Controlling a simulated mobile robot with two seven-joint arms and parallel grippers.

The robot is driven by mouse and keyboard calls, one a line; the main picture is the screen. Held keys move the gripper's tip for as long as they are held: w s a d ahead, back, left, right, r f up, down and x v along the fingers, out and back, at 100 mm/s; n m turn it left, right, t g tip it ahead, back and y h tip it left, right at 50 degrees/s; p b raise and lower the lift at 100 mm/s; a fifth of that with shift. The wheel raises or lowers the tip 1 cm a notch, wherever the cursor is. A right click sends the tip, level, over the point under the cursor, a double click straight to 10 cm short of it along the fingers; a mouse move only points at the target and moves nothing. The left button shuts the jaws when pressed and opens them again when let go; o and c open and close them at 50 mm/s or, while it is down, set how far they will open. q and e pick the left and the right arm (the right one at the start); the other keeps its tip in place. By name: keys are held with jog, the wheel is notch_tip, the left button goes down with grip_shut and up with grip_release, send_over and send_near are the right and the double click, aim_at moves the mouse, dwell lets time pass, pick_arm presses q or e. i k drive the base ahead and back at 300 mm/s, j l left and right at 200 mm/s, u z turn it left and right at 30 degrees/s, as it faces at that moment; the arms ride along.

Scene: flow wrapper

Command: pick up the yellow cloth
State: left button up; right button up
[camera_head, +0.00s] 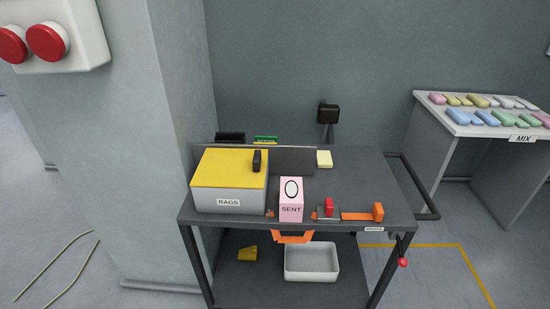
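A small crumpled yellow piece (247,254), which looks like the yellow cloth, lies on the cart's lower shelf at the left, beside a white bin (311,263). A grey box labelled RAGS (228,201) stands on the cart top at the left. Its top is a flat yellow lid (222,167) with a black handle (257,161); the inside of the box is hidden. Neither of my grippers shows in the head view.
The dark cart (370,175) carries a pink SENT box (291,200), a red piece (329,207), orange parts (360,215) and a pale yellow block (324,159). A wall pillar (115,150) stands left. A side table (460,127) with several pastel pieces stands right.

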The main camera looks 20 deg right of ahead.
aim_at(324, 159)
jog(key=l+u, duration=0.7)
jog(key=l, duration=0.15)
jog(key=l+u, duration=0.35)
jog(key=k+l, duration=0.1)
jog(key=l, duration=0.35)
jog(key=k+l, duration=0.1)
jog(key=l, duration=0.8)
jog(key=k+l, duration=0.15)
jog(key=l, duration=0.25)
jog(key=k+l, duration=0.1)
jog(key=l, duration=0.35)
jog(key=k+l, duration=0.1)
jog(key=l, duration=0.35)
